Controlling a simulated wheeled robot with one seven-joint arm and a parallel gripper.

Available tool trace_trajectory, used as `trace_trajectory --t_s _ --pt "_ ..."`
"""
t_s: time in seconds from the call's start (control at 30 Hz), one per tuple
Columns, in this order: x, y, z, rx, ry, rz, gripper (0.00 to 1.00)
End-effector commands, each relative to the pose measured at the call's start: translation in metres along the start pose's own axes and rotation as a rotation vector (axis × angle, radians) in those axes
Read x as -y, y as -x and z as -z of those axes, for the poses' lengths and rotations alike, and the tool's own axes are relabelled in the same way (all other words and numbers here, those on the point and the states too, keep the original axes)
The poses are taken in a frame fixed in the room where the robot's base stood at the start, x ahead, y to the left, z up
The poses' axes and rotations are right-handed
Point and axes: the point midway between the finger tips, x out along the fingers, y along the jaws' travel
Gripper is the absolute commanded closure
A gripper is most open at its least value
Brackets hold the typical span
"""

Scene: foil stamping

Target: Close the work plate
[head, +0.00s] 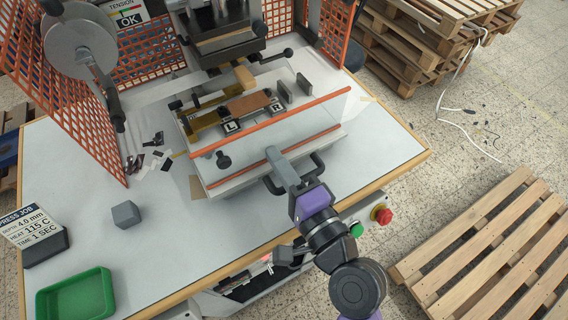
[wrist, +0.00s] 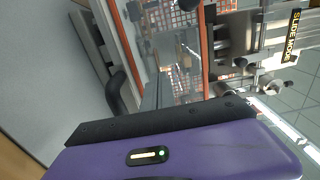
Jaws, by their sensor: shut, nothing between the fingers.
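The work plate (head: 216,181) is a light plate assembly on the table in front of the stamping press (head: 222,30). It carries a brown piece (head: 249,104) between blocks marked L and R. A clear guard with orange edges (head: 190,155) stands across its front. A dark handle (head: 318,163) projects from the plate's front side; a dark curved handle also shows in the wrist view (wrist: 118,92). My gripper (head: 278,166) is shut, with its fingers at the front of the plate, between the handle's two ends. Whether they touch it cannot be told.
A green tray (head: 76,297), a grey cube (head: 126,214) and a press job sign (head: 32,228) are on the left of the table. An emergency stop (head: 381,214) and a green button (head: 356,229) are close to my arm. Orange mesh guards flank the press. Pallets stand on the floor at right.

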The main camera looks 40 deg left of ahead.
Motion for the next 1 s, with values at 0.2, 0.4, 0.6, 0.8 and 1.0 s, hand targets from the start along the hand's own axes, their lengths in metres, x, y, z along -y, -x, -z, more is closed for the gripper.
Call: trace_trajectory --t_s 0.2,0.4,0.6,0.8,1.0 --pt "0.000 0.000 0.000 0.000 0.000 0.000 1.00" --pt "0.001 -0.013 0.001 0.001 -0.001 0.002 1.00" --pt "0.001 -0.056 0.001 0.000 0.001 0.002 1.00" --pt "0.000 -0.082 0.001 -0.001 0.001 0.001 1.00" --pt "0.001 -0.085 0.001 -0.001 0.001 0.002 1.00"
